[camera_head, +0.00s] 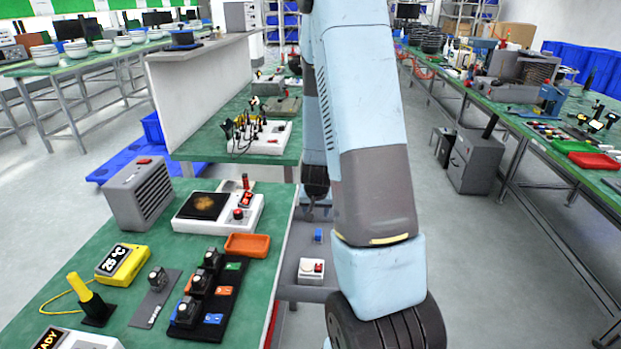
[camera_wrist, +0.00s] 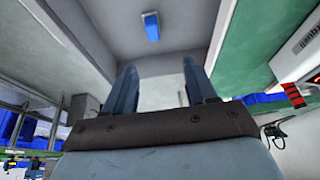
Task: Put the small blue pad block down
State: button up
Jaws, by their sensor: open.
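The small blue pad block (camera_head: 318,235) rests on a grey surface (camera_head: 297,238) to the right of the green bench, beside my arm. In the wrist view the block (camera_wrist: 151,27) is near the top centre, ahead of my fingertips and apart from them. My gripper (camera_wrist: 160,78) is open, its two blue-grey fingers spread with nothing between them. In the head view my arm covers much of the area right of the block, and the fingers cannot be made out clearly.
A white box with a red button (camera_head: 311,271) stands on the grey surface in front of the block. The green bench (camera_head: 110,222) at left carries an orange tray (camera_head: 247,245), a white hotplate unit (camera_head: 218,211) and a black board with several modules. Bare grey surface surrounds the block.

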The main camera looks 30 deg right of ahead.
jog(key=s+a+r+n+y, duration=0.1)
jog(key=s+a+r, duration=0.15)
jog(key=r, duration=0.45)
jog(key=s+a+r+n+t, duration=0.1)
jog(key=a+r, duration=0.3)
jog(key=r, duration=0.3)
jog(key=s+a+r+n+y, duration=0.15)
jog(key=a+r, duration=0.25)
jog(key=r, duration=0.4)
jog(key=s+a+r+n, duration=0.1)
jog(key=s+a+r, duration=0.1)
jog(key=s+r, duration=0.4)
jog(key=s+a+r+n, duration=0.2)
jog(key=s+r, duration=0.3)
jog(key=s, duration=0.6)
jog(key=shift+s+a+r+t, duration=0.25)
jog(key=shift+a+r+t, duration=0.1)
jog(key=shift+a+t, duration=0.1)
jog(key=shift+s+h, duration=0.1)
jog(key=shift+h, duration=0.15)
